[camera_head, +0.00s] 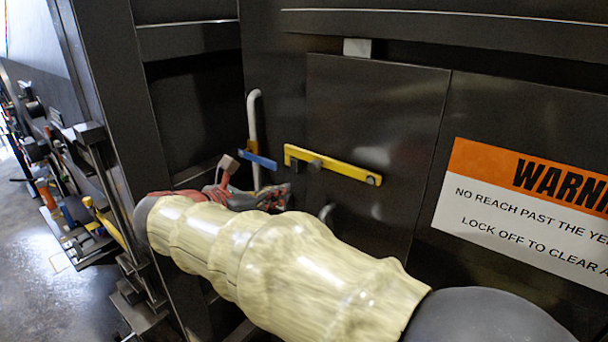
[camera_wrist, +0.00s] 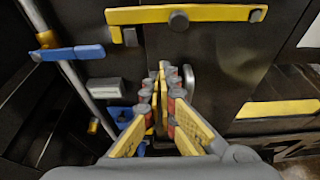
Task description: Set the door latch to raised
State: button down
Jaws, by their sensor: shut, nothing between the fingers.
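The door latch, a yellow bar (camera_head: 335,167), lies across the left edge of the dark door panel (camera_head: 395,110), with a dark knob partway along and a bolt at its right end. It is roughly level in the wrist view (camera_wrist: 215,13), with a short downward hook at its left end. My gripper (camera_head: 284,194) is below the latch and apart from it. In the wrist view my gripper (camera_wrist: 164,72) has its fingers together, empty, pointing at the area under the bar. My forearm hides the lower door in the head view.
A blue lever (camera_head: 258,160) sits on a pale vertical pipe (camera_head: 253,120) left of the latch. A grey curved door handle (camera_wrist: 189,80) is just right of my fingertips. A warning sign (camera_head: 535,205) is on the right. Open floor (camera_head: 45,250) shows at far left.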

jog(key=p+x, duration=0.2)
jog(key=x, duration=0.8)
notch_tip(320, 180, up, 3)
jog(key=shift+r+p, duration=0.1)
jog(key=shift+p, duration=0.6)
jog(key=shift+w+r, duration=0.1)
jog(key=shift+r, duration=0.2)
jog(key=shift+r, duration=0.15)
